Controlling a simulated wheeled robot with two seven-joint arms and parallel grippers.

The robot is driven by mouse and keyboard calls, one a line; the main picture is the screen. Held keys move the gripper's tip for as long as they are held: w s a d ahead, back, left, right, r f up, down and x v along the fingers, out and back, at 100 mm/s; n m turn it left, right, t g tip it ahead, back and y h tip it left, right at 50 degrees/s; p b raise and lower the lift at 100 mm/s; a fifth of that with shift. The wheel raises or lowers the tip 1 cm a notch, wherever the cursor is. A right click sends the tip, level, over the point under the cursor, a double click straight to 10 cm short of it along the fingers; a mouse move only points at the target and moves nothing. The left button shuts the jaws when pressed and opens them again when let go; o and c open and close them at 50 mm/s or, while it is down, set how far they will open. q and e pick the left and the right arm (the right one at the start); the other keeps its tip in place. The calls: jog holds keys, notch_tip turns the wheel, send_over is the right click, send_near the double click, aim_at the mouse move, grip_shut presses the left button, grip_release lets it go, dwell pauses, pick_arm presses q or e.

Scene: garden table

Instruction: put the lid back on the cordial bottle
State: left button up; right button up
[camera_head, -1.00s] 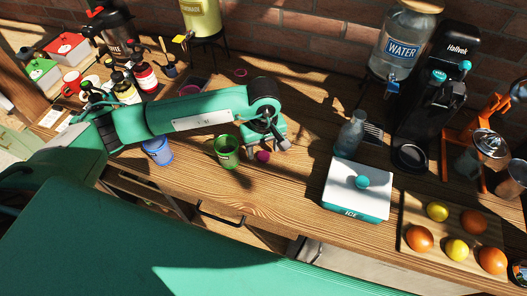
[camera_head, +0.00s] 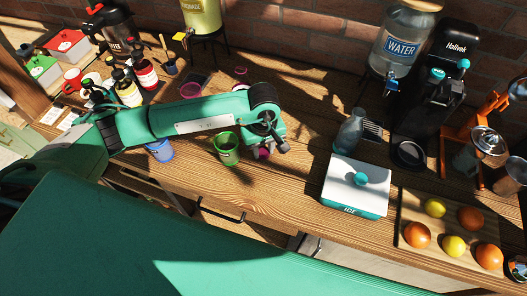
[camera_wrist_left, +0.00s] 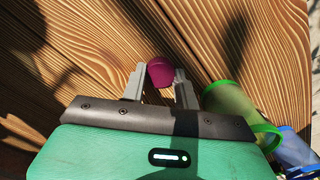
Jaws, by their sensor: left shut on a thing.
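A small round magenta lid (camera_wrist_left: 160,72) sits between the fingertips of my left gripper (camera_wrist_left: 158,78) in the left wrist view. The gripper is shut on it, low over the wooden table. In the head view the lid (camera_head: 263,152) shows only partly below my left gripper (camera_head: 262,148), just right of the green cup. Several bottles (camera_head: 128,90) stand at the back left. An open-looking clear glass bottle (camera_head: 349,132) stands right of the gripper. I cannot tell which bottle is the cordial bottle. My right gripper is not in view.
A green cup (camera_head: 227,150) stands close beside the gripper, with a blue cup (camera_head: 160,151) further left. A white ice box (camera_head: 345,180) and a fruit board (camera_head: 410,236) are at the right. Table between gripper and ice box is clear.

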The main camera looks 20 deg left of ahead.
aim_at(264, 152)
pick_arm(q)
notch_tip(264, 152, up, 20)
jog(key=b, duration=0.5)
jog(key=shift+b, duration=0.35)
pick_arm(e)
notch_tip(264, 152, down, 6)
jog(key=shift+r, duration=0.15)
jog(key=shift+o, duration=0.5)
